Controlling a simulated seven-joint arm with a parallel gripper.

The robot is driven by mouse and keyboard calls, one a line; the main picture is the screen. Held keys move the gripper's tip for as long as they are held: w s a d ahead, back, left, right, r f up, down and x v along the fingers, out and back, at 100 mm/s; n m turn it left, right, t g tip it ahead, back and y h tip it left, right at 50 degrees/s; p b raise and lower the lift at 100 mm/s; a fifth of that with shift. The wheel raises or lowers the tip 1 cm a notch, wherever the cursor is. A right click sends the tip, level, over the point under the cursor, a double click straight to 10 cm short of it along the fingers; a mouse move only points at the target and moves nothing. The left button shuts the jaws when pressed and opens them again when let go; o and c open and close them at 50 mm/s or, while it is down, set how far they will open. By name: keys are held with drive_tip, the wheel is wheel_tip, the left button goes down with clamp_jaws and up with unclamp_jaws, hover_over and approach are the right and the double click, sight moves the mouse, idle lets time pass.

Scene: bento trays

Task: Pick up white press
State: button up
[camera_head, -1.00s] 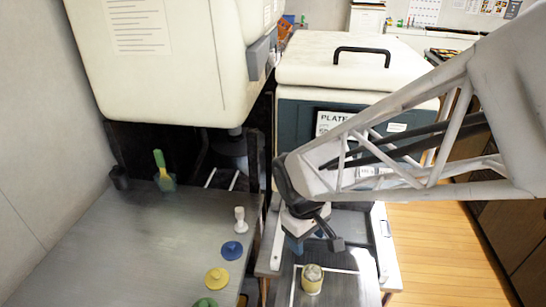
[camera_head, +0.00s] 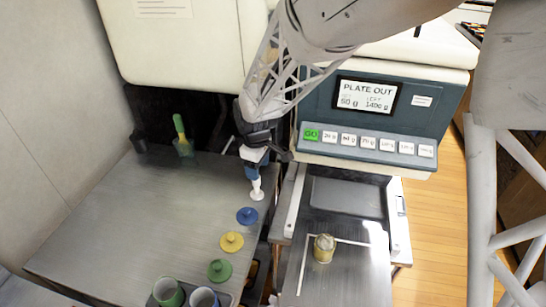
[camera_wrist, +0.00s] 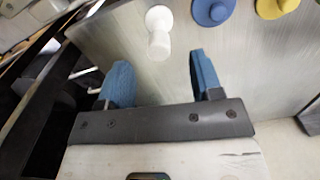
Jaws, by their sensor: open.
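The white press (camera_head: 257,189) stands on the grey metal table near its right edge in the head view. In the wrist view the white press (camera_wrist: 159,32) shows beyond the fingertips, roughly between their lines and a little apart from them. My gripper (camera_head: 255,166) is open and empty, with blue fingers, directly above or just behind the press in the head view. In the wrist view the open gripper (camera_wrist: 160,72) has a clear gap between its two blue fingers.
A blue lid (camera_head: 247,215), a yellow lid (camera_head: 231,241) and a green lid (camera_head: 219,270) lie in a row nearer the front. A green scoop (camera_head: 182,140) stands at the back. A gold tin (camera_head: 324,247) stands on the right-hand surface. A machine with buttons (camera_head: 370,115) stands behind it.

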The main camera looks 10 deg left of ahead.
sight(257, 183)
drive_tip(key=shift+w+a, duration=0.1)
drive_tip(key=shift+w, duration=0.1)
drive_tip(key=shift+f, duration=1.3)
drive_tip(key=shift+a+f, duration=0.15)
drive_tip(key=shift+f, duration=2.45)
drive_tip(key=c, duration=1.1)
drive_tip(key=shift+r, duration=0.1)
